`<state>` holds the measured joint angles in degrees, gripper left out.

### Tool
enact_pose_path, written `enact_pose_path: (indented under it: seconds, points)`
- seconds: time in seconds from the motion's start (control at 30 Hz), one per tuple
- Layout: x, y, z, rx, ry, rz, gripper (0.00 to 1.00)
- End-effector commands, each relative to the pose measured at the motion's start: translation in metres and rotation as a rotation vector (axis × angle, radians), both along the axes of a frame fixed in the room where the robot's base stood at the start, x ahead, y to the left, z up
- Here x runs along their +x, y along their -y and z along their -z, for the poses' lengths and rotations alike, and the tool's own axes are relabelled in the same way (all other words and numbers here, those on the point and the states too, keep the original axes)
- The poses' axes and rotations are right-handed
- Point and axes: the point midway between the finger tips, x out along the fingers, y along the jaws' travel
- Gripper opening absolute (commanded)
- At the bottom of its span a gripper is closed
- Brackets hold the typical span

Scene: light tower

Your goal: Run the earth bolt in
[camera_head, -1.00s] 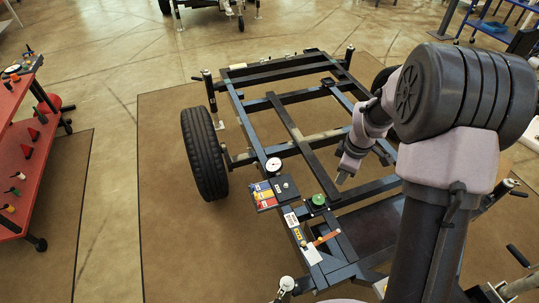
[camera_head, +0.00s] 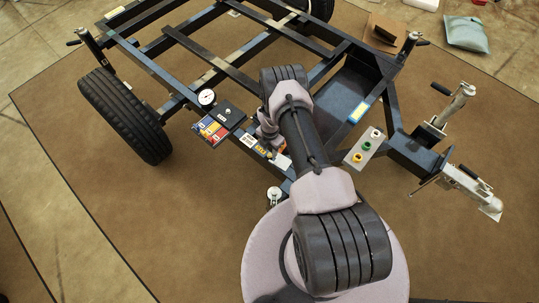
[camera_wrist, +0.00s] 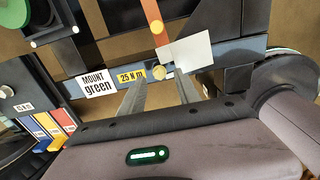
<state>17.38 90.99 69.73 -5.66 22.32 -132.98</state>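The earth bolt, seen as a small brass-coloured round head (camera_wrist: 159,72), sits on the dark rail (camera_wrist: 222,48) beside a white plate (camera_wrist: 184,52). An orange strip (camera_wrist: 155,20) runs down toward it; whether they touch is unclear. My gripper (camera_wrist: 160,84) is open, its two fingers apart on either side of the bolt head in the wrist view. I cannot tell whether the fingertips reach its depth. Labels "MOUNT green" (camera_wrist: 96,82) and "25 N m" (camera_wrist: 131,74) lie left of the bolt. In the head view my arm hides the gripper and bolt.
A green round piece (camera_wrist: 10,10) lies at the wrist view's upper left. A dial gauge (camera_head: 207,97), dark panel (camera_head: 228,112) and coloured labelled blocks (camera_head: 212,128) sit on the trailer frame. A plate with coloured lights (camera_head: 363,148) stands right of my arm. A wheel (camera_head: 125,115) is at left.

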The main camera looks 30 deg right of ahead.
Motion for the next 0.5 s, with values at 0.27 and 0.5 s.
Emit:
enact_pose_path:
  seconds: [0.27, 0.5]
  points:
    - [0.000, 0.000, 0.025, -0.001, 0.001, 0.000, 0.39]
    - [0.000, 0.000, 0.024, 0.000, 0.000, 0.000, 0.35]
